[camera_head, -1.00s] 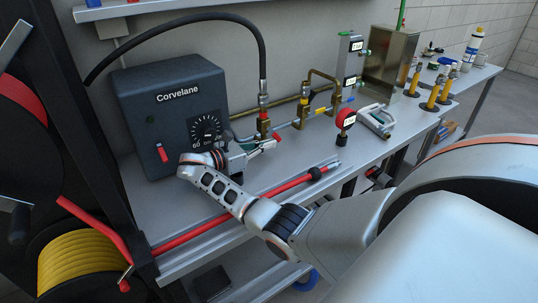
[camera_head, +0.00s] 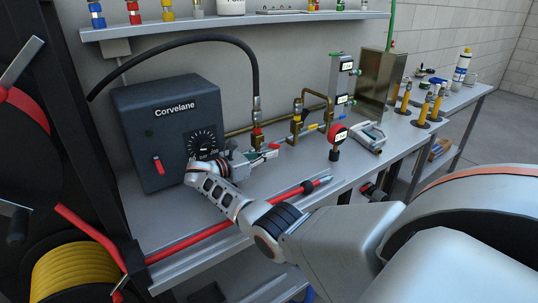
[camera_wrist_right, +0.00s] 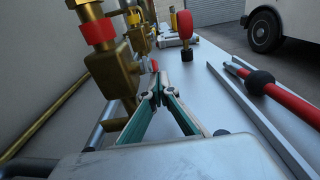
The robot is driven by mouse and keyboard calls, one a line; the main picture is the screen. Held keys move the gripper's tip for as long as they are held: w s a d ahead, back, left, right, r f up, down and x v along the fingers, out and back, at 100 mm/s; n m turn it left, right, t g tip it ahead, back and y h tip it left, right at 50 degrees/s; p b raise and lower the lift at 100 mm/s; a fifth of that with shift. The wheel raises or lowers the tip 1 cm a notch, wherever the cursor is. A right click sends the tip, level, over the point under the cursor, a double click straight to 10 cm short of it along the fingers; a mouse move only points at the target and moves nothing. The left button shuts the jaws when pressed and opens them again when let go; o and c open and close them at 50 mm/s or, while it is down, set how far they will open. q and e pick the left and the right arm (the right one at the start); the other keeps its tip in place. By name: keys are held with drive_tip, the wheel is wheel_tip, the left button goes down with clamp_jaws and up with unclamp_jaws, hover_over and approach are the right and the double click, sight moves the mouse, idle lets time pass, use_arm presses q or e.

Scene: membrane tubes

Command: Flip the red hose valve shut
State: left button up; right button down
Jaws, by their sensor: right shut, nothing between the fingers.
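The brass hose valve (camera_head: 257,142) with a red collar stands on the bench right of the dark Corvelane box, below the black hose. A small red lever end (camera_head: 274,146) shows beside it. My right gripper (camera_head: 268,154) is at the valve's front, low over the bench. In the right wrist view, the valve's brass body (camera_wrist_right: 122,78) and red collar are at the upper left. My right gripper (camera_wrist_right: 156,84) is shut with nothing between its fingertips, and a bit of red lever (camera_wrist_right: 154,65) shows just beyond them. Whether they touch I cannot tell. My left gripper is not in view.
The Corvelane box (camera_head: 175,125) stands left of my gripper. A red hose wand (camera_head: 245,222) lies along the bench's front edge. Brass pipes run behind; the bench between gauge and wand is mostly clear.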

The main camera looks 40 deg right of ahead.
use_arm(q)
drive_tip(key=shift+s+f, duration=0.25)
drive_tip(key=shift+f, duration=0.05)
use_arm(e)
drive_tip(key=shift+d, duration=0.1)
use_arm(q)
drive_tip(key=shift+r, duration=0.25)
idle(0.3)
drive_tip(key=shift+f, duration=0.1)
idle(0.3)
